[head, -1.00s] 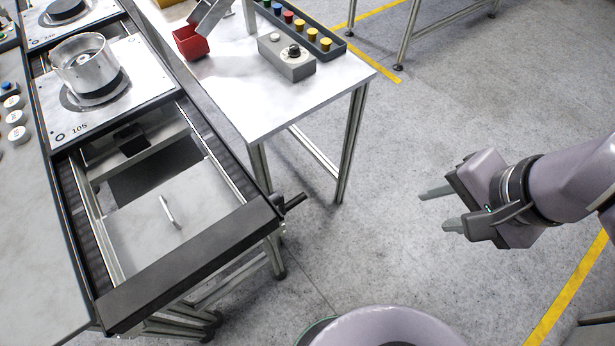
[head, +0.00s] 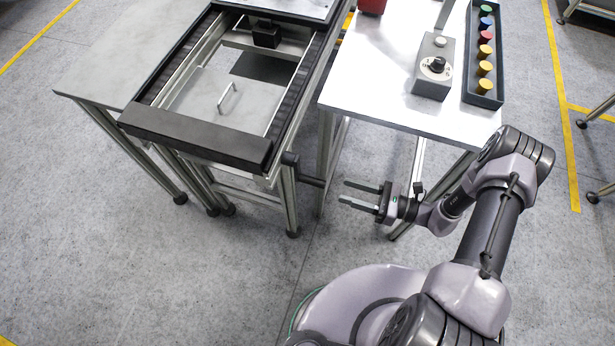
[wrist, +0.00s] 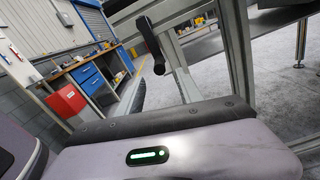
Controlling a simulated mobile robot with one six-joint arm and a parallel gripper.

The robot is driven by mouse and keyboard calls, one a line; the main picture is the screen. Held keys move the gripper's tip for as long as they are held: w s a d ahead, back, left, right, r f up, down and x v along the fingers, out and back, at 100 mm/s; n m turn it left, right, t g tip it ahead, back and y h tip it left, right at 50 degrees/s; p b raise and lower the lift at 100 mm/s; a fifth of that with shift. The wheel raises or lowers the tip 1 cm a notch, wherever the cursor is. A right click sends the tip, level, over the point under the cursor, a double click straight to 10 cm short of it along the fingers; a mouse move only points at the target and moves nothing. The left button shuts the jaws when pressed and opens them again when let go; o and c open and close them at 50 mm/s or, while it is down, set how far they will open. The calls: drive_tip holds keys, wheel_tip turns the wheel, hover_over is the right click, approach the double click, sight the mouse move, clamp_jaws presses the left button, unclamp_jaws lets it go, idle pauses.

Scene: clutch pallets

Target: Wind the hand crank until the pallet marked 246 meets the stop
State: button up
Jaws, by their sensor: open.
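The hand crank (head: 291,160) is a black arm on the near right corner of the conveyor frame, with a dark handle (head: 311,181) sticking out to the right. The crank also shows in the wrist view (wrist: 151,42), its end pointing toward the camera. My gripper (head: 345,191) is open and empty, its fingers pointing left toward the handle, a short gap away. A pallet's near edge (head: 292,7) shows at the top of the head view; its number is out of frame. A small black block (head: 267,35) sits inside the frame; I cannot tell if it is the stop.
A white table (head: 375,75) stands right of the conveyor, its legs close to my arm. It holds a grey control box (head: 434,67) and a tray (head: 483,99) of coloured pieces. A grey side table (head: 95,80) stands left. The floor in front is clear.

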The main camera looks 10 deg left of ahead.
sight(299, 177)
drive_tip(key=a, duration=0.4)
drive_tip(key=a+b, duration=0.1)
drive_tip(key=a, duration=0.3)
drive_tip(key=w+a+b, duration=0.1)
drive_tip(key=a, duration=0.3)
drive_tip(key=shift+a, duration=0.35)
drive_tip(key=shift+c, duration=0.4)
clamp_jaws()
